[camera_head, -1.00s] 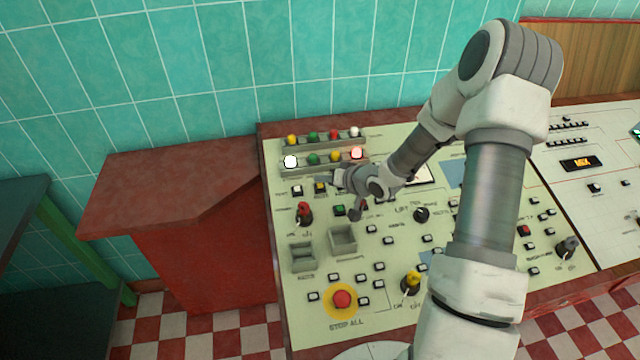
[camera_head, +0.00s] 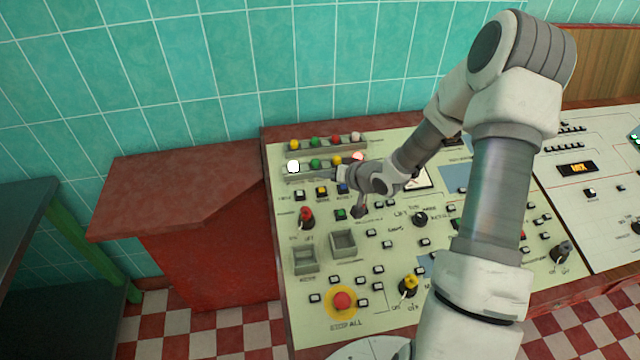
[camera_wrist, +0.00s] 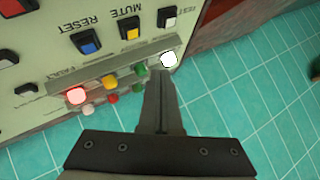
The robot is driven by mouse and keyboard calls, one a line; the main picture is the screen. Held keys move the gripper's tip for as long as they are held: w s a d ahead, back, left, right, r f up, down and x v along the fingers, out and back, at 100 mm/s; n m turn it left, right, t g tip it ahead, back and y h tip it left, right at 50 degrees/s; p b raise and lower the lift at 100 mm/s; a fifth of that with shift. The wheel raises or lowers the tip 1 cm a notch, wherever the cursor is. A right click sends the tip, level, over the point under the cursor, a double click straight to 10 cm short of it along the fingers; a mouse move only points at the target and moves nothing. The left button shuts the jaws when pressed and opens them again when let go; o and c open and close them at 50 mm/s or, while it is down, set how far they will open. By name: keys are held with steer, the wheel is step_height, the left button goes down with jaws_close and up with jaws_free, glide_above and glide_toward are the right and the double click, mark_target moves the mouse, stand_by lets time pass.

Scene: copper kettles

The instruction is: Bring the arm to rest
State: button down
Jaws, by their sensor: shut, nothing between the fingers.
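My arm reaches from the lower right over the pale control panel (camera_head: 375,325). My gripper (camera_head: 341,173) is above the upper left part of the panel, near the lamp rows. In the wrist view my gripper (camera_wrist: 158,78) has its two fingers together with nothing between them. The fingertips appear close to a lit white lamp (camera_wrist: 168,60) in the picture; I cannot tell the gap. That lamp also shows in the head view (camera_head: 293,167), left of the gripper. A lit red lamp (camera_wrist: 76,96) is at the wrist view's left.
Blue RESET (camera_wrist: 88,42), yellow MUTE (camera_wrist: 129,28) and white TEST (camera_wrist: 167,17) buttons lie beyond the lamps. A red switch (camera_head: 306,216), a yellow switch (camera_head: 408,286) and a red stop button (camera_head: 342,300) stand up from the panel. A red cabinet (camera_head: 200,240) is at left.

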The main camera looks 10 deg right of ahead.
steer(key=shift+r, duration=0.1)
steer(key=s+d+r+g+h, duration=0.1)
steer(key=s+d+r+h, duration=0.15)
steer(key=r, duration=0.35)
steer(key=s+d+r+n+h, duration=0.1)
steer(key=s+r+h, duration=0.1)
steer(key=s+r, duration=0.35)
steer(key=s+d+r+g+h, duration=0.1)
steer(key=s+d+r+h, duration=0.15)
steer(key=r, duration=0.45)
steer(key=s+a+r+g, duration=0.1)
steer(key=s+a+r, duration=0.2)
steer(key=s, duration=0.7)
steer(key=s+a+r+y, duration=0.1)
steer(key=s+a+r, duration=0.2)
steer(key=s, duration=0.8)
step_height(320, 180, up, 2)
steer(key=shift+s+a+r+g, duration=0.1)
steer(key=shift+s+a+g, duration=0.1)
steer(key=shift+g, duration=0.2)
